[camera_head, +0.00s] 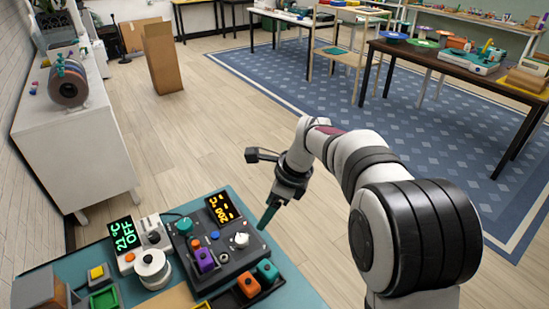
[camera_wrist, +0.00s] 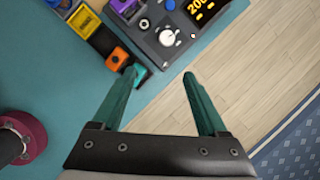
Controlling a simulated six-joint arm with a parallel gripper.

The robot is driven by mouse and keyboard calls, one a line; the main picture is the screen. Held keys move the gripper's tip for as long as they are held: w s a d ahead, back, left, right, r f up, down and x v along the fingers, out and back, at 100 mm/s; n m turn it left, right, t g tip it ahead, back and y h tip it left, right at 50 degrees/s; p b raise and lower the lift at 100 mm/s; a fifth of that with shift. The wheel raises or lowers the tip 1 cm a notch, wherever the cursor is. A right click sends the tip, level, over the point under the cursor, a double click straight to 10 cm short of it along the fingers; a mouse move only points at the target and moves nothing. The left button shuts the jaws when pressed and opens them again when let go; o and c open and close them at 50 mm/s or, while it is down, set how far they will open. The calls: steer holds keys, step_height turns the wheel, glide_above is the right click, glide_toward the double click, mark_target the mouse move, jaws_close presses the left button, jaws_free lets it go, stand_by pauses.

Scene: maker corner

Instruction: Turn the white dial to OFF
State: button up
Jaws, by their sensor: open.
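The white dial (camera_head: 241,240) sits on the right part of a dark grey control box (camera_head: 222,262), whose display (camera_head: 222,208) shows orange digits that look like 200 °C. In the wrist view the dial (camera_wrist: 168,38) has small marks around it; I cannot read its setting. My gripper (camera_head: 267,218) is open and empty, with teal fingers pointing down near the box's right edge. In the wrist view the gripper (camera_wrist: 159,75) has its fingertips spread apart below the dial, not touching it. The left fingertip overlaps a teal block in the picture.
The box also carries a teal knob (camera_head: 184,225) and a purple block (camera_head: 205,261). Orange (camera_head: 248,285) and teal (camera_head: 267,271) blocks stand in front. A white unit (camera_head: 152,232) with a green display and a white spool (camera_head: 152,268) are left. The teal bench ends right of the box.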

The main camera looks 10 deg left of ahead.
mark_target(242, 238)
steer(key=shift+m, duration=0.6)
steer(key=x, duration=0.6)
steer(key=w+a+x, duration=0.1)
steer(key=x, duration=1.1)
steer(key=shift+w+a+r, duration=0.2)
steer(key=shift+w+r, duration=0.1)
steer(key=shift+r, duration=0.05)
steer(key=shift+c, duration=0.2)
jaws_close()
